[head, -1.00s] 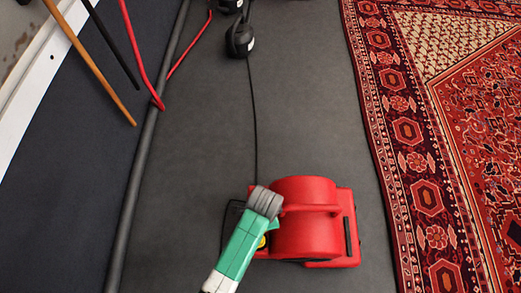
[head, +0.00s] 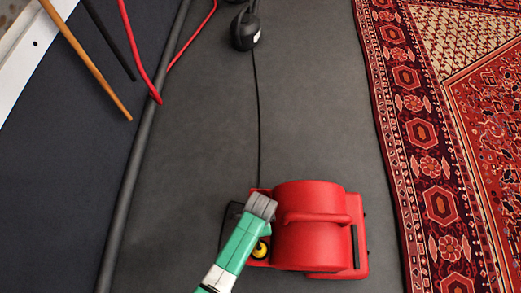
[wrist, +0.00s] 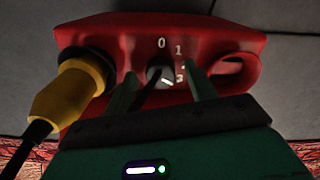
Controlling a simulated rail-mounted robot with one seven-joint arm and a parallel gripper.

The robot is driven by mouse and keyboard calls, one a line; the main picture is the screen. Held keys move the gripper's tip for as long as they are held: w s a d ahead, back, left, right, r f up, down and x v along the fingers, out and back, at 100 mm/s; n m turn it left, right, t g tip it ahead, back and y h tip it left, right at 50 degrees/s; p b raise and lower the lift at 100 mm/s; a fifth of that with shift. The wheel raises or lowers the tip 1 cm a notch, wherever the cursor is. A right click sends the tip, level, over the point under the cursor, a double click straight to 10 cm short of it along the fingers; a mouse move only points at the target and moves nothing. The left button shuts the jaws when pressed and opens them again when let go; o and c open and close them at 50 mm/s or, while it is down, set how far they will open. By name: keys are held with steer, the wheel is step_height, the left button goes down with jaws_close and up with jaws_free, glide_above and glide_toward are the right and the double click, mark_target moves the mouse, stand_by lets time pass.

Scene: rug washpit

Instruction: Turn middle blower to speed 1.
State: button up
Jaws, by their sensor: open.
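A red blower (head: 312,232) stands on the grey floor in the head view. In the wrist view its red control panel (wrist: 225,45) carries a small knob (wrist: 166,78) with marks 0, 1 and 3 readable; the mark between 1 and 3 is partly hidden. The knob's white line slants down to the right, toward the 3. My gripper (head: 263,207) is at the blower's left side. In the wrist view my gripper (wrist: 161,78) is open, with one green finger on each side of the knob. I cannot tell whether they touch it.
A yellow plug (wrist: 72,92) with a black cable sits left of the knob, close to my left finger. A red loop handle (wrist: 238,72) is on the right. A patterned rug (head: 425,150) lies right of the blower; a dark pipe (head: 140,165) runs along the left.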

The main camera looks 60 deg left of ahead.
steer(key=shift+c, duration=0.2)
steer(key=c, duration=0.9)
steer(key=shift+r, duration=0.1)
steer(key=n+p, duration=0.2)
steer(key=n, duration=0.1)
steer(key=shift+r+p, duration=0.15)
steer(key=shift+p, duration=0.2)
steer(key=n+p, duration=0.2)
steer(key=n, duration=0.2)
steer(key=shift+n, duration=0.3)
steer(key=n+p, duration=0.2)
steer(key=n, duration=0.2)
steer(key=shift+f+n+p, duration=0.15)
steer(key=shift+n+p, duration=0.15)
steer(key=shift+n, duration=0.7)
steer(key=shift+f+n+p, duration=0.1)
steer(key=shift+n+p, duration=0.15)
steer(key=shift+n, duration=0.75)
